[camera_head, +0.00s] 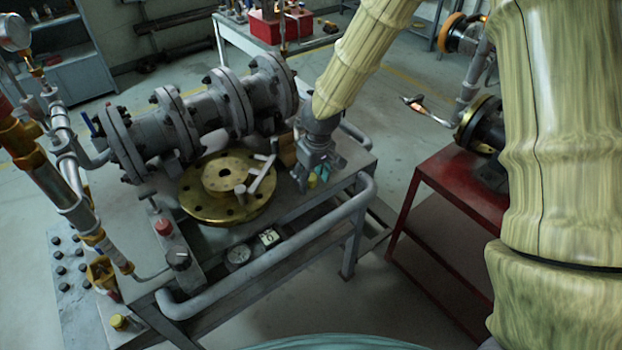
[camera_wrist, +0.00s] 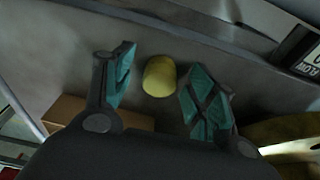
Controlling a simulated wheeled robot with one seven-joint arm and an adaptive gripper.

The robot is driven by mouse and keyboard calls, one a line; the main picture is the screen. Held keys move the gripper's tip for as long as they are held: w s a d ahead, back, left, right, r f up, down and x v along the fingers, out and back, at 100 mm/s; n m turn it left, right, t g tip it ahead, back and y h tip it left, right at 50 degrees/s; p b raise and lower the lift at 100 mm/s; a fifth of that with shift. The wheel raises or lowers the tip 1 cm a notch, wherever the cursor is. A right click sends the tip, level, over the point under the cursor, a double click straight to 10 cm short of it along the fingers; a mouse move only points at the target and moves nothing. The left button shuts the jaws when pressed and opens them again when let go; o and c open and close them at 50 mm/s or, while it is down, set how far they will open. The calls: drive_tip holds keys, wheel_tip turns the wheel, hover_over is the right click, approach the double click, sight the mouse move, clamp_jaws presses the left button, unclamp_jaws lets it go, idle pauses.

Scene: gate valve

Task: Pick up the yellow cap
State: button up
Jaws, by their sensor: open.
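The yellow cap (camera_wrist: 160,76) stands on the grey bench top and lies between and slightly beyond my open fingers in the wrist view. My gripper (camera_wrist: 158,90) has teal finger pads spread apart, with a gap on each side of the cap. In the head view my gripper (camera_head: 308,182) points down at the right end of the bench, and a small part of the yellow cap (camera_head: 312,181) shows beside the fingers. I cannot tell the exact height of the fingertips over the bench.
A brass flange (camera_head: 205,205) with a grey handle lies left of my gripper. Behind it runs a grey flanged pipe (camera_head: 210,107). A brown block (camera_wrist: 75,112) is close by my fingers. A bent grey rail (camera_head: 300,235) edges the bench. A red table (camera_head: 440,215) stands to the right.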

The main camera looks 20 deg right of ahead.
drive_tip(key=c, duration=0.8)
drive_tip(key=shift+r, duration=0.15)
